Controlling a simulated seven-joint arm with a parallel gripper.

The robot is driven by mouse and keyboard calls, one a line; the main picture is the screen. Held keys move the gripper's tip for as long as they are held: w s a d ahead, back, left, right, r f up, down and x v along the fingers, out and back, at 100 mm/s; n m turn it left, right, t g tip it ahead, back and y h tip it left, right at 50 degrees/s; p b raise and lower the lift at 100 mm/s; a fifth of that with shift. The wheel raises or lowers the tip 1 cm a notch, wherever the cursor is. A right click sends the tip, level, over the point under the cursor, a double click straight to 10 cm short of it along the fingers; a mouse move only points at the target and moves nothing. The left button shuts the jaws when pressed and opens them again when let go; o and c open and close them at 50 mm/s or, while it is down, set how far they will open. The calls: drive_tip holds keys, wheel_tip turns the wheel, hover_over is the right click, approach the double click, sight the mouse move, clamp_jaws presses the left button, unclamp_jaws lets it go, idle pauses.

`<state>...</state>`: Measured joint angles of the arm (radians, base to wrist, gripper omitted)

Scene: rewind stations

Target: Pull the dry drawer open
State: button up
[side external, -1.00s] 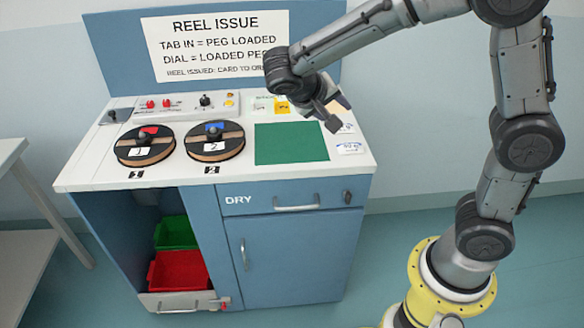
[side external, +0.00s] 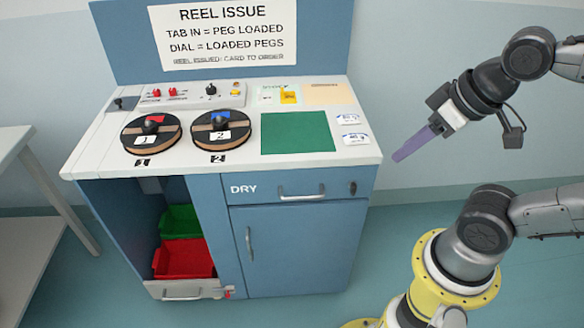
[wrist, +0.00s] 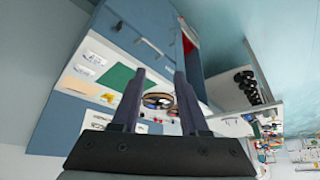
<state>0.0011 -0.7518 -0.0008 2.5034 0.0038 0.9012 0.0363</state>
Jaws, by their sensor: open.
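The dry drawer (side external: 260,188) is the blue front marked DRY under the white countertop. It looks shut, flush with the cabinet. Its pale bar handle (side external: 302,196) is at the middle, and a dark knob (side external: 352,188) is at its right end. The handle also shows in the wrist view (wrist: 152,47), tilted, beyond the fingers. My gripper (side external: 398,157) is in the air to the right of the cabinet, apart from the handle. In the wrist view my gripper (wrist: 158,75) shows two separated dark fingers with nothing between them.
Below the drawer is a cabinet door (side external: 295,250). Red (side external: 183,258) and green (side external: 180,220) bins sit in the open bay.

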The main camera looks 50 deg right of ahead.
drive_tip(key=shift+c, duration=1.1)
drive_tip(key=shift+w+r+m, duration=0.1)
drive_tip(key=shift+w+m, duration=0.1)
drive_tip(key=shift+m, duration=0.1)
drive_tip(key=shift+c, duration=1.2)
drive_tip(key=w+r+m, duration=0.1)
drive_tip(key=w, duration=0.1)
drive_tip(key=w+d+r+m+t, duration=0.1)
drive_tip(key=r+m, duration=0.1)
drive_tip(key=shift+w+d+h, duration=0.2)
drive_tip(key=shift+w+h, duration=0.2)
clamp_jaws()
drive_tip(key=m+g+h, duration=0.2)
drive_tip(key=m, duration=0.4)
hover_over(296, 185)
drive_tip(key=s+a, duration=0.2)
drive_tip(key=a, duration=0.2)
wheel_tip(296, 185, down, 16)
drive_tip(key=f, duration=0.6)
drive_tip(key=w+f+g, duration=0.1)
drive_tip(key=f, duration=0.5)
drive_tip(key=f+n+g, duration=0.1)
drive_tip(key=f, duration=0.5)
drive_tip(key=shift+w+d+f, duration=0.15)
drive_tip(key=shift+f, duration=0.15)
